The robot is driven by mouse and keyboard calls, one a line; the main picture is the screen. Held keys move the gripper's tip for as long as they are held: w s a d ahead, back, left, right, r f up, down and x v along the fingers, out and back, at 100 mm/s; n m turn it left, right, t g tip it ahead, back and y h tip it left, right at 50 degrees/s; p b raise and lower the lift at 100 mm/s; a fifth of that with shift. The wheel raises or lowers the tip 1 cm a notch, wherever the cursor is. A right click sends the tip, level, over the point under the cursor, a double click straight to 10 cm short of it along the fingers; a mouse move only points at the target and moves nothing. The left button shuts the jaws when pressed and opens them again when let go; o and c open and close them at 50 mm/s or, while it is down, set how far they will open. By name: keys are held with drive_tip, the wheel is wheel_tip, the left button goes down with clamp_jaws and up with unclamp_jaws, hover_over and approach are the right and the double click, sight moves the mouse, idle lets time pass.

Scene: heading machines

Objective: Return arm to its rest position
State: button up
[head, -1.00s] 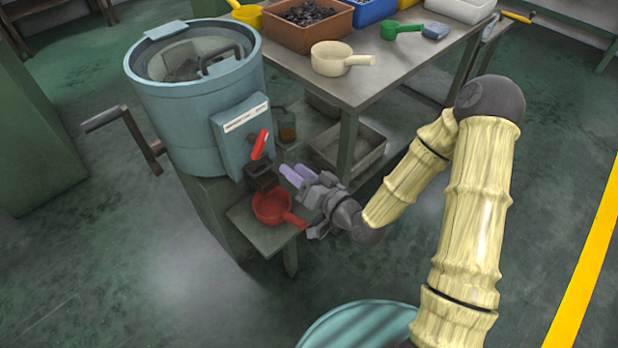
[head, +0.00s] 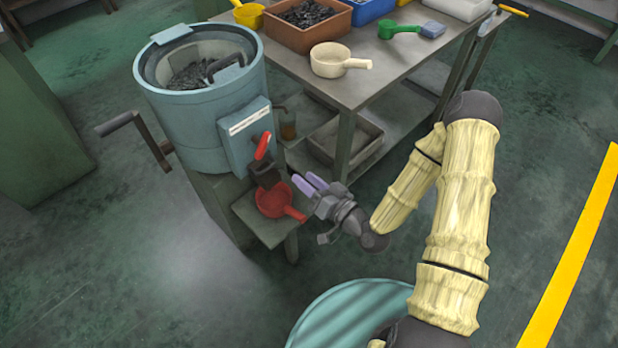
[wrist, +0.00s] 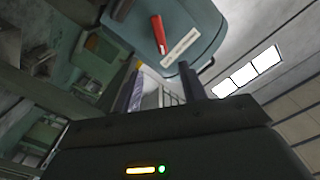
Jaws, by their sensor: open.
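My gripper (head: 311,184) is open, with two purple fingers apart and nothing between them. In the head view it is just right of the red scoop (head: 273,200), which sits on a small ledge under the machine's spout. My arm (head: 455,210) reaches in from the lower right. In the wrist view my fingers (wrist: 165,88) point up toward the machine's blue box, with its red lever (wrist: 158,35) and white label above them.
The blue drum machine (head: 200,120) has a crank (head: 140,140) on its left. A metal table (head: 400,65) behind holds a cream scoop (head: 338,62), a green scoop (head: 400,31) and several bins. Open floor lies in front and to the right, with a yellow line (head: 570,260).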

idle(0.4)
drive_tip(key=w+d+f+n+g+h, duration=0.25)
drive_tip(key=d+g+h, duration=0.25)
drive_tip(key=d+h, duration=0.35)
drive_tip(key=s+d+r+m+g+h, duration=0.2)
drive_tip(key=s+d+r+h, duration=0.3)
drive_tip(key=d+r, duration=0.3)
drive_tip(key=s+d+r+m+g, duration=0.25)
drive_tip(key=s+d+r, duration=0.2)
drive_tip(key=s, duration=0.25)
wheel_tip(320, 180, up, 24)
drive_tip(key=p, duration=2.3)
drive_tip(key=shift+w+a+m+p, duration=0.2)
drive_tip(key=shift+a+m+p, duration=0.1)
drive_tip(key=shift+a+m, duration=0.15)
